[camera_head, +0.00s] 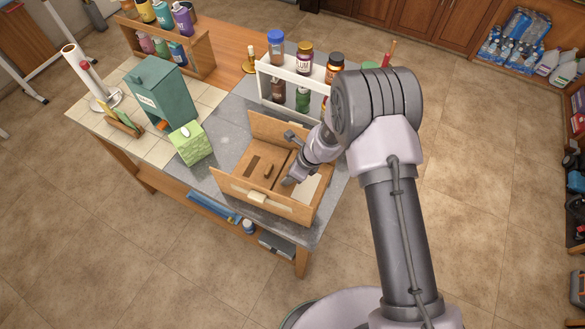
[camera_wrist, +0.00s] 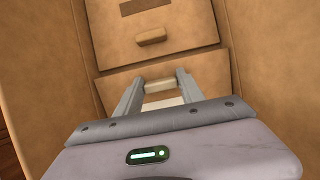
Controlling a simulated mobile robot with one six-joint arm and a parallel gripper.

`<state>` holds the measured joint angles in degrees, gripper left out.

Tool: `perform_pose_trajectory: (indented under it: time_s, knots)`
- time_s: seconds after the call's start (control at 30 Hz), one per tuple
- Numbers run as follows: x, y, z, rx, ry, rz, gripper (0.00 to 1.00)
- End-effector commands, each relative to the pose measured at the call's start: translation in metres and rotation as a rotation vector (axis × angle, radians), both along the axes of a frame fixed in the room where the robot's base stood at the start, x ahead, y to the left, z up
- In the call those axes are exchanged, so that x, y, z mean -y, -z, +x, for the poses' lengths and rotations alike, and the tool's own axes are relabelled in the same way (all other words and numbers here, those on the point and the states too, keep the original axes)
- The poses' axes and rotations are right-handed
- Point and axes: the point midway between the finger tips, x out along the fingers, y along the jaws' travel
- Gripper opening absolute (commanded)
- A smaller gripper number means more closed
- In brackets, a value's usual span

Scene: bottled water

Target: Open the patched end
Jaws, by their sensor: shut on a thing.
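My gripper (camera_head: 288,182) reaches into the right part of the box, beside a pale patch (camera_head: 309,187). In the wrist view my gripper (camera_wrist: 158,88) is shut on a pale handle (camera_wrist: 160,86) at the nearer panel (camera_wrist: 208,68). The fingers hide the handle in the head view.
A green tissue box (camera_head: 190,143) and a teal dispenser (camera_head: 160,92) stand left of the box. A white rack (camera_head: 290,76) of bottles stands behind it. Raised walls flank my gripper. Floor lies clear in front of the table.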

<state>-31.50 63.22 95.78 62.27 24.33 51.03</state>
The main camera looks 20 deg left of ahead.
Motion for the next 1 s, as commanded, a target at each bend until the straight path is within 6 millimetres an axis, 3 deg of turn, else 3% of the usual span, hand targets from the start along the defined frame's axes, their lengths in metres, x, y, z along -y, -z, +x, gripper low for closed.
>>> perform_pose_trajectory:
  time_s: [0.3, 0.9, 0.93, 1.0]
  knots:
    - [0.0, 0.018, -0.001, -0.004, 0.002, 0.002, 0.0]
    - [0.0, 0.019, -0.001, -0.004, 0.002, 0.002, 0.0]
    - [0.0, 0.019, -0.001, -0.004, 0.002, 0.002, 0.51]
    - [0.0, 0.019, -0.001, -0.004, 0.002, 0.002, 0.65]
